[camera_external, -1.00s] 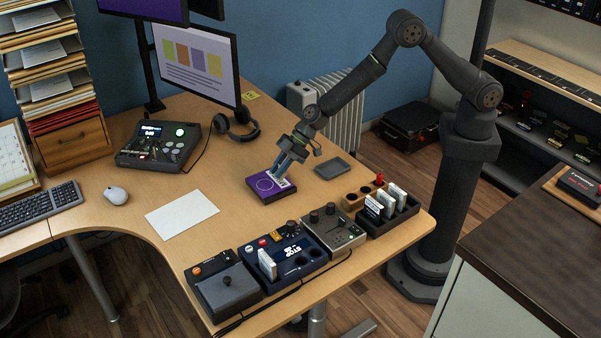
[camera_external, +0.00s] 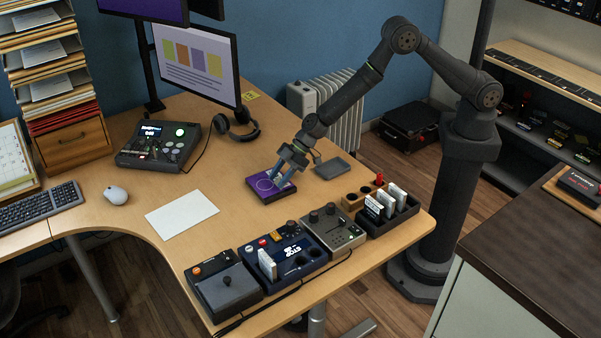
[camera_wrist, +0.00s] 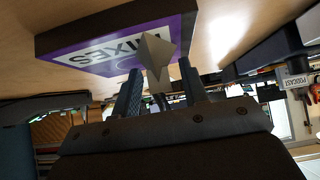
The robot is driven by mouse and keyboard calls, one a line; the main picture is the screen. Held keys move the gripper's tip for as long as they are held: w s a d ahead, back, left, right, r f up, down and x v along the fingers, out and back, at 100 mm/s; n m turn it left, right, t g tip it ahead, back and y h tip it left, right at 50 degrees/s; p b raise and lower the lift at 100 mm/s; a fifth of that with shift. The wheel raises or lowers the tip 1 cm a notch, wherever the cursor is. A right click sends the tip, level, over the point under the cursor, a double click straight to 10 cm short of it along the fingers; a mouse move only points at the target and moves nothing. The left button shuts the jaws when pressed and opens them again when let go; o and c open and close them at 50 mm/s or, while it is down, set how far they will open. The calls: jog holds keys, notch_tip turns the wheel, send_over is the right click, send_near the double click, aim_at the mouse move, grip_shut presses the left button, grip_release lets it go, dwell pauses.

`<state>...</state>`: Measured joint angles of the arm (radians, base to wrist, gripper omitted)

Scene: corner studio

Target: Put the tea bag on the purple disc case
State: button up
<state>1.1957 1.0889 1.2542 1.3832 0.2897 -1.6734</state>
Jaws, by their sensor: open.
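The tea bag (camera_wrist: 155,52), a small pale grey pointed shape, appears against the case between my fingers. It seems to rest on the case's face, though the contact is not clearly visible. My gripper (camera_external: 280,175) is low over the right part of the case. In the wrist view my gripper (camera_wrist: 158,76) is open, with one finger on each side of the tea bag. In the external view the tea bag cannot be made out.
A grey tray (camera_external: 333,169) lies to the right of the case. A wooden holder (camera_external: 351,201) and a dark rack with white cards (camera_external: 385,216) stand nearer the right edge. Control boxes (camera_external: 283,258) line the front. White paper (camera_external: 181,215) lies at left, with bare desk around it.

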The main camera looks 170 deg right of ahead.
jog(key=shift+r, duration=0.1)
jog(key=shift+s+r, duration=0.1)
jog(key=shift+r, duration=0.1)
jog(key=v, duration=1.1)
jog(key=shift+a+r, duration=0.25)
jog(key=shift+s+f, duration=0.1)
jog(key=x, duration=1.2)
jog(key=shift+f, duration=0.1)
jog(key=shift+s+r, duration=0.1)
jog(key=shift+r, duration=0.15)
